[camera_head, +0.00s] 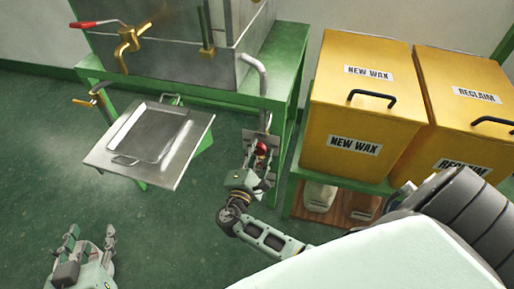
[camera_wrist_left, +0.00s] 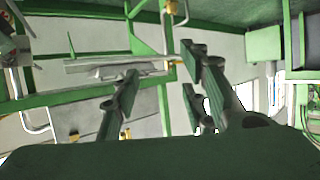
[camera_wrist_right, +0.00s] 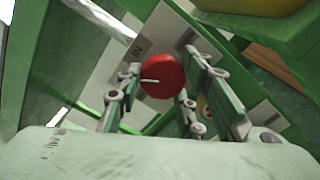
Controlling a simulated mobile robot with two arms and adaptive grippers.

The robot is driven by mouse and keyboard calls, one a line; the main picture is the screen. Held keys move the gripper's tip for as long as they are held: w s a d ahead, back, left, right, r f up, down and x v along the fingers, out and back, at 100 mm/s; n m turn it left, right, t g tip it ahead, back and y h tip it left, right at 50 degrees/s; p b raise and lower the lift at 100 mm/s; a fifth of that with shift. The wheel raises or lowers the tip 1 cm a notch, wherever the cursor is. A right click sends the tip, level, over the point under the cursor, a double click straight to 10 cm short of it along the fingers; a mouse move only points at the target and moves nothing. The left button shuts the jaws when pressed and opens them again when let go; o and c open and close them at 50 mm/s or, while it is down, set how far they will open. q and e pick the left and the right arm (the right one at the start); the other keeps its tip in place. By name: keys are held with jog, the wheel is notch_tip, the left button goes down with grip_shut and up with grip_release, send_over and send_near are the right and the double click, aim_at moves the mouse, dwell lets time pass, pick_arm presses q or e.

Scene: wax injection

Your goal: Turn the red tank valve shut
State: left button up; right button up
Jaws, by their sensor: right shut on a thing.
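The red valve knob (camera_head: 261,148) sits low beside the green stand, below a bent grey pipe. In the right wrist view the round red knob (camera_wrist_right: 163,76) lies between the fingers, against a grey plate with partly visible lettering. My right gripper (camera_head: 258,163) is shut on this knob; its fingers (camera_wrist_right: 158,95) are on both sides of it. The fingers partly hide the knob in the head view. My left gripper (camera_head: 92,238) is open and empty at the lower left, away from the knob; its fingers (camera_wrist_left: 160,90) are spread apart.
A metal tank (camera_head: 150,60) with a red-tipped lever (camera_head: 85,25) on a brass valve stands on a green bench. A metal tray (camera_head: 152,133) rests on a small shelf (camera_head: 195,150) in front. Yellow NEW WAX (camera_head: 325,110) and RECLAIM (camera_head: 450,120) bins stand right. Floor at left is clear.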

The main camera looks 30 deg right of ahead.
pick_arm(q)
jog(key=s+a+f+g+y+p, duration=0.1)
jog(key=s+a+f+g+p, duration=0.3)
jog(key=s, duration=0.4)
jog(key=s+a+f+g+y+p, duration=0.1)
jog(key=s+a+f+g+y, duration=0.1)
jog(key=s+f+g, duration=0.45)
jog(key=shift+d+f+n+t+p, duration=0.2)
jog(key=shift+f+t+p, duration=0.1)
jog(key=shift+f, duration=0.15)
jog(key=shift+d+f+n+t+p, duration=0.1)
jog(key=shift+d+f+t+p, duration=0.1)
jog(key=shift+f+p, duration=0.15)
pick_arm(e)
jog(key=shift+w+a+f+n, duration=0.1)
jog(key=shift+w+n, duration=0.05)
jog(key=shift+n, duration=2.9)
jog(key=shift+w+a+n, duration=0.1)
jog(key=shift+n, duration=2.95)
jog(key=shift+c, duration=0.2)
jog(key=o, duration=1.1)
jog(key=shift+f, duration=0.15)
pick_arm(q)
jog(key=shift+w, duration=0.1)
jog(key=shift+f, duration=0.1)
pick_arm(e)
jog(key=shift+s, duration=0.15)
